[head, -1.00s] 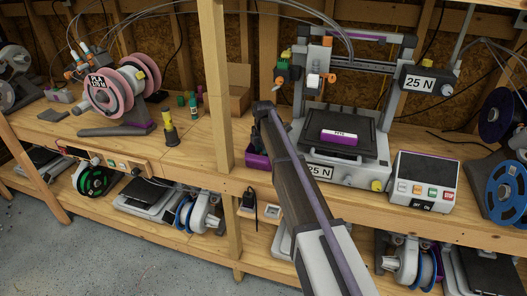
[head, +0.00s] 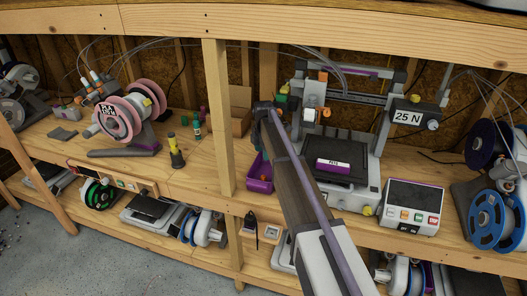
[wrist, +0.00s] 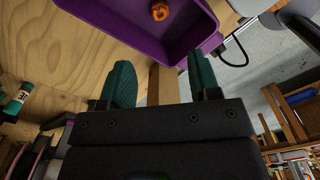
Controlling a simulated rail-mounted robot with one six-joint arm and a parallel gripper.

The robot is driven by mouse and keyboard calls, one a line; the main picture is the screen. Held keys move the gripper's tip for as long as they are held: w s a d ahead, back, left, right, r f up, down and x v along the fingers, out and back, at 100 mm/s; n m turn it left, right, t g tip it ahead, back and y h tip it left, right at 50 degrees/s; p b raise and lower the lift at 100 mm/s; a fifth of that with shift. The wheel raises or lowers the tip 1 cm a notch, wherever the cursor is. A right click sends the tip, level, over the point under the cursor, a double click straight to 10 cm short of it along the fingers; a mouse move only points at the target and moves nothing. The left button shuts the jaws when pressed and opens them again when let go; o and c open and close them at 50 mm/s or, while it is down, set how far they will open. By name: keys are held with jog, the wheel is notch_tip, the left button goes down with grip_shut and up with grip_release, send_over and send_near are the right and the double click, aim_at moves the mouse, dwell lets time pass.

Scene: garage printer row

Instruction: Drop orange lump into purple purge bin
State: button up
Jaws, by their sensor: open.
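The purple purge bin (head: 260,184) stands on the bench's front edge, left of the printer. Its wall (wrist: 100,15) fills the upper part of the wrist view. The orange lump (wrist: 160,11) lies inside the bin on its floor, apart from my fingers. My gripper (wrist: 161,78) is open, with two teal fingers spread and nothing between them. In the head view my gripper (head: 257,135) is a dark shape above the bin, partly hidden by my arm. I cannot make out the lump in the head view.
The printer with a dark bed (head: 340,150) stands right of the bin, beside a control box (head: 408,203). A wooden post (head: 217,120) rises just left of it. A yellow-topped bottle (head: 175,152) and pink spools (head: 120,118) stand farther left.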

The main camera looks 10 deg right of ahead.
jog(key=s+m, duration=2.1)
jog(key=s, duration=1.6)
jog(key=shift+a+r+m, duration=0.2)
jog(key=shift+r+m, duration=0.2)
